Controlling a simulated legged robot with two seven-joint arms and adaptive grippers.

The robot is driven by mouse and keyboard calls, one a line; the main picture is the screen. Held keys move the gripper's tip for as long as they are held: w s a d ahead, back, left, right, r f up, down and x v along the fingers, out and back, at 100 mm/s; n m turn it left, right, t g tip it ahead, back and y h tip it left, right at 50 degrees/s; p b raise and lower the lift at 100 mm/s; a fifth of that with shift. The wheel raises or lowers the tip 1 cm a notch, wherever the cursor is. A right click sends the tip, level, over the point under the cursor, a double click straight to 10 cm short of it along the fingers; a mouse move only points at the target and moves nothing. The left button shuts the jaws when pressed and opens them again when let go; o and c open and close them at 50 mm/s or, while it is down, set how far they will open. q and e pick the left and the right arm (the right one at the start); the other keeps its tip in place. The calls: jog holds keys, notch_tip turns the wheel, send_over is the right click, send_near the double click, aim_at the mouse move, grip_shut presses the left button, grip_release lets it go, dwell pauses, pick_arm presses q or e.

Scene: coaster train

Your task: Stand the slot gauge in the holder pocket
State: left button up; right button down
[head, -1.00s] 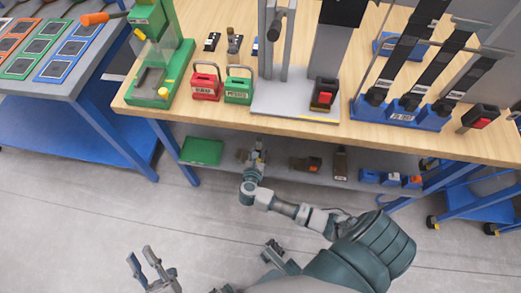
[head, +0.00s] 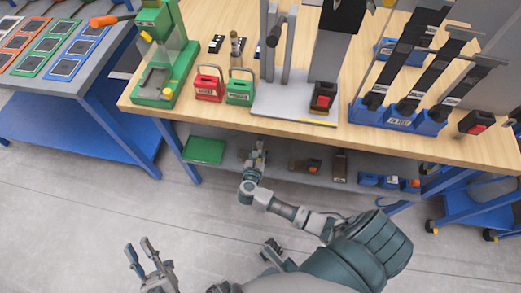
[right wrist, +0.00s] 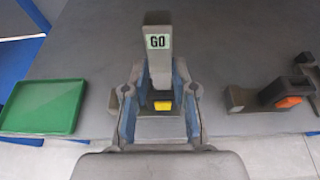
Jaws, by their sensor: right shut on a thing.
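A grey slot gauge marked GO (right wrist: 158,50), with a small yellow block low on it, stands between the blue-sided fingers of my right gripper (right wrist: 160,108) in the right wrist view. That gripper is shut on it over the grey lower shelf. In the head view, my right gripper (head: 256,155) reaches the shelf under the bench, and the gauge is too small there to make out. My left gripper (head: 142,250) is open and empty above the floor. I cannot tell which fixture has the holder pocket.
On the lower shelf, a green tray (head: 204,150) lies left of my right gripper, and a grey part with an orange face (right wrist: 287,100) lies right. The wooden bench top (head: 225,118) is above, with red (head: 208,88) and green (head: 240,91) handled blocks near its edge.

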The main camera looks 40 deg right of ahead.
jog(key=shift+s+a+r, duration=0.1)
jog(key=shift+s+a, duration=1.5)
jog(key=shift+a, duration=0.3)
